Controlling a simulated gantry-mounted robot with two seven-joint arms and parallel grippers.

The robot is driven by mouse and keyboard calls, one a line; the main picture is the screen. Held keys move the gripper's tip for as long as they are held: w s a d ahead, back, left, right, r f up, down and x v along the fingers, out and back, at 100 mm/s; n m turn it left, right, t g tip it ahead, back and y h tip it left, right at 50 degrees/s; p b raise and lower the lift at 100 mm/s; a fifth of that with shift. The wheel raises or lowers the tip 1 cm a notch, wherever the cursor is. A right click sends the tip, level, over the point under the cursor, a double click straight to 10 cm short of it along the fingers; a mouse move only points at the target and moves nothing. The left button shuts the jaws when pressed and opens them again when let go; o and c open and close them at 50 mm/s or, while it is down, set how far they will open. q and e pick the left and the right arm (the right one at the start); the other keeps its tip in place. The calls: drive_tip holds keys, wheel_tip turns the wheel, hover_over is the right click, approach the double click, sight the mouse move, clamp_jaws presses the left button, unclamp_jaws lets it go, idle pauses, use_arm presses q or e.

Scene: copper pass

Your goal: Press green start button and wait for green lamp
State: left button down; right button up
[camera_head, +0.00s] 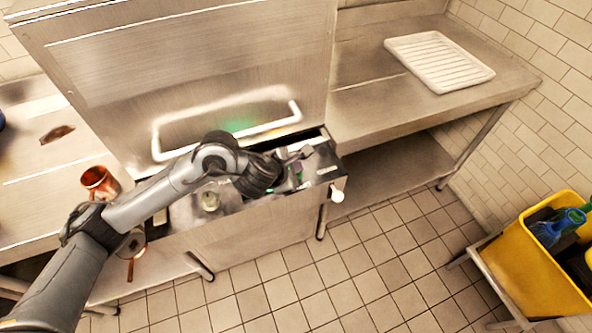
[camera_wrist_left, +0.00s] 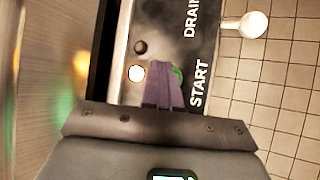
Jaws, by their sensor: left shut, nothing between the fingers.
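My left gripper (camera_head: 297,163) is shut and empty over the control panel at the right end of the steel machine (camera_head: 230,255). In the left wrist view its purple fingertips (camera_wrist_left: 163,78) are together and partly cover the green start button (camera_wrist_left: 177,75), beside the word START. I cannot tell whether the button is pressed in. A bright whitish lamp (camera_wrist_left: 136,73) and a dark round lamp (camera_wrist_left: 140,46) sit left of the fingertips. A green glow (camera_head: 240,126) shows on the steel hood. No lit green lamp is directly visible. My right gripper is out of view.
A white knob (camera_head: 337,194) sticks out at the machine's front right corner. A copper pot (camera_head: 100,181) stands on the left counter. A white ribbed rack (camera_head: 438,60) lies on the right counter. A yellow bin (camera_head: 545,265) stands at the lower right. The tiled floor between is clear.

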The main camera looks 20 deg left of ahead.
use_arm(q)
drive_tip(key=shift+r, duration=0.35)
drive_tip(key=shift+r+p, duration=0.75)
drive_tip(key=shift+r, duration=0.05)
drive_tip(key=shift+r+p, duration=1.35)
drive_tip(key=shift+r, duration=0.4)
drive_tip(key=shift+d+f, duration=0.1)
